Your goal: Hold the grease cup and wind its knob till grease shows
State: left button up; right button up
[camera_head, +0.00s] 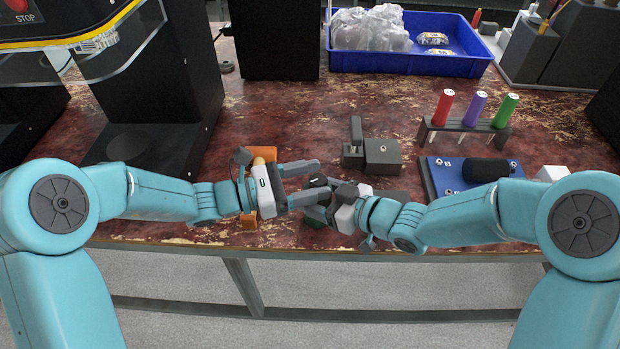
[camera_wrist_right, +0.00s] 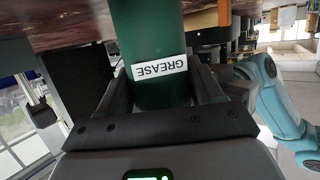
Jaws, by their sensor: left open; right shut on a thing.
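The grease cup is a dark green cylinder (camera_wrist_right: 150,35) with a white GREASE label in the right wrist view. My right gripper (camera_wrist_right: 163,85) is shut on it, one dark finger on each side. In the head view my right gripper (camera_head: 318,207) hides most of the cup. A dark round knob (camera_head: 318,181) shows above it. My left gripper (camera_head: 322,180) is open, coming from the left. Its two grey fingers reach to either side of the knob; whether they touch it I cannot tell.
A grey block with an upright post (camera_head: 382,157) stands behind the grippers. A rack (camera_head: 462,131) holds red, purple and green tubes. A blue board (camera_head: 446,182) with a black cylinder lies at right. Orange blocks (camera_head: 249,221) sit by my left gripper. A blue bin (camera_head: 400,63) is at the back.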

pick_arm(q)
jog(key=c, duration=1)
jog(key=shift+c, duration=0.2)
jog(key=shift+w+m+g, duration=0.1)
jog(key=shift+m+g, duration=0.3)
jog(key=shift+g, duration=0.1)
jog(key=m+g, duration=0.1)
jog(key=g, duration=0.1)
jog(key=m+g, duration=0.1)
jog(key=g, duration=0.1)
jog(key=m+g, duration=0.1)
jog(key=g, duration=0.1)
jog(key=shift+w+m+h, duration=0.3)
jog(key=shift+m+h, duration=0.1)
jog(key=m+g, duration=0.1)
jog(key=g, duration=0.1)
jog(key=m+g+y, duration=0.1)
jog(key=m+g, duration=0.1)
jog(key=g, duration=0.1)
jog(key=shift+w, duration=0.2)
jog(key=shift+w+d+m+g+y, duration=0.15)
jog(key=shift+m+g+y, duration=0.85)
jog(key=shift+m+g, duration=0.55)
jog(key=shift+g, duration=0.25)
jog(key=shift+r, duration=0.1)
